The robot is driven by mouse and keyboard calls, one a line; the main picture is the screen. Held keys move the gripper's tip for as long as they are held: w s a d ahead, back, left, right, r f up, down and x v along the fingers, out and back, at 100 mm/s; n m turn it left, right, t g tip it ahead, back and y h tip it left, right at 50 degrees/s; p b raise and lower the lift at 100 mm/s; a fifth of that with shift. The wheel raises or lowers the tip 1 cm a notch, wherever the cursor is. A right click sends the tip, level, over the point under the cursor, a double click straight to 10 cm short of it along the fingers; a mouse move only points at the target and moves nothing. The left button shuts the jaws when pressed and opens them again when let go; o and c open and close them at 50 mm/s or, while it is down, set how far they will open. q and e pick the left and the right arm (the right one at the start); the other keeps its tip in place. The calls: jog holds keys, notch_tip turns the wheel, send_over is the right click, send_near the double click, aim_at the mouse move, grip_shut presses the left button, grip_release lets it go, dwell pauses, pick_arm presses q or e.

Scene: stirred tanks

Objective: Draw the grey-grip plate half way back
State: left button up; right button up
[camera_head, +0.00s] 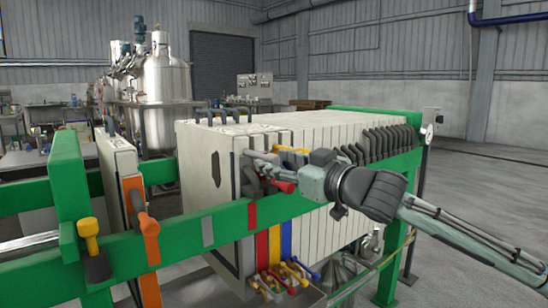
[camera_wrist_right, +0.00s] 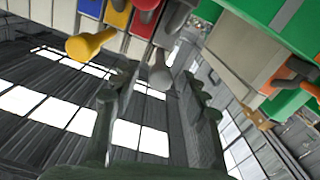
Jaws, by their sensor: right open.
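The grey-grip plate (camera_head: 222,165) appears to be the front plate at the left end of the pale plate pack. Its grey grip shows in the right wrist view (camera_wrist_right: 160,75) as a rounded knob between my right gripper's fingers. My right gripper (camera_head: 263,161) is open at the pack's near top corner; it also shows in the right wrist view (camera_wrist_right: 160,92). I cannot tell whether a finger touches the grip. A red grip (camera_head: 286,187) and a yellow grip (camera_wrist_right: 92,42) are close beside it. My left gripper is out of view.
A green rail (camera_head: 180,237) runs along the near side. A plate with orange parts (camera_head: 120,165) stands apart at the left, with a gap before the pack. A yellow knob (camera_head: 88,228) sits on the left end. Coloured handles (camera_head: 284,277) lie below the pack.

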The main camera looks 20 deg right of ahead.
jog(key=shift+w+a, duration=0.2)
jog(key=shift+w, duration=0.35)
jog(key=shift+c, duration=0.2)
grip_shut()
